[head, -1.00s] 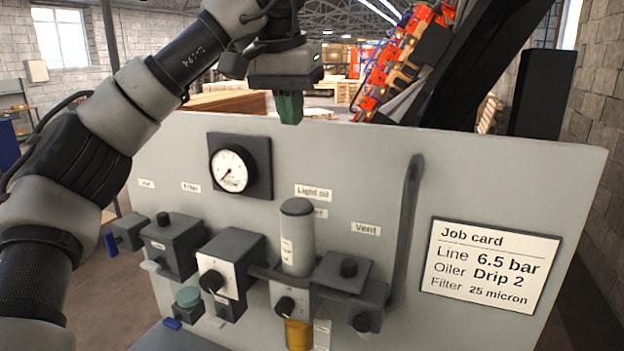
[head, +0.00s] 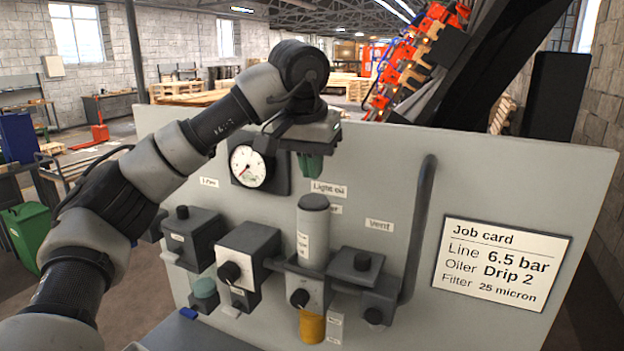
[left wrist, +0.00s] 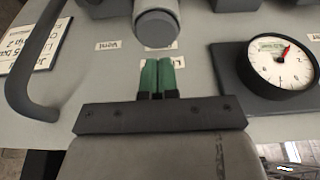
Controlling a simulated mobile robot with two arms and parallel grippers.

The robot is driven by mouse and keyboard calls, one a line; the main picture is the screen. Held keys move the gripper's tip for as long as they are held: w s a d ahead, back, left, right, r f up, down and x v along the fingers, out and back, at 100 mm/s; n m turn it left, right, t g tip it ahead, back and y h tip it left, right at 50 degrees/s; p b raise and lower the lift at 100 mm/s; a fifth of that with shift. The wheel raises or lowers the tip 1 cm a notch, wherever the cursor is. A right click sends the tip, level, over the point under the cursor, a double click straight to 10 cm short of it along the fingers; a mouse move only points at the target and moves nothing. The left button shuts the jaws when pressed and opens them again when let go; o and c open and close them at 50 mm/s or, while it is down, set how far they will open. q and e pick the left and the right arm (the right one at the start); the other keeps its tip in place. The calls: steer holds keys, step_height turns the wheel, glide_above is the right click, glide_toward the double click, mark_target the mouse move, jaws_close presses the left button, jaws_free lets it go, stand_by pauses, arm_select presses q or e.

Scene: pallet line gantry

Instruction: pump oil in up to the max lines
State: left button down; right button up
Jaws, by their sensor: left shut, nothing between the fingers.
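The grey panel (head: 400,175) carries a row of air-line units. A grey cylinder (head: 313,240) stands upright under the "Light oil" label (head: 328,189); its rounded end shows in the left wrist view (left wrist: 157,25). An amber bowl (head: 312,327) hangs below its block. Max lines cannot be made out. My left gripper (head: 311,168) is shut and empty, its green fingers pointing down just above the label and cylinder, apart from the cylinder. The closed fingers also show in the left wrist view (left wrist: 158,78). My right gripper is out of view.
A pressure gauge (head: 249,167) sits left of my left gripper. A bent grey pipe (head: 420,230) and the job card (head: 500,262) are to the right.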

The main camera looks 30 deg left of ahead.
mark_target(313, 199)
arm_select(q)
step_height(313, 199, down, 3)
steer(key=shift+s+f+p, duration=0.1)
steer(key=shift+p, duration=0.35)
steer(key=shift+f, duration=0.1)
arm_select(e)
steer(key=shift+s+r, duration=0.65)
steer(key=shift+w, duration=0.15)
arm_select(q)
step_height(313, 199, down, 2)
steer(key=shift+b, duration=0.65)
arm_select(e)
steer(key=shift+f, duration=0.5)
arm_select(q)
steer(key=shift+s+d+f, duration=0.1)
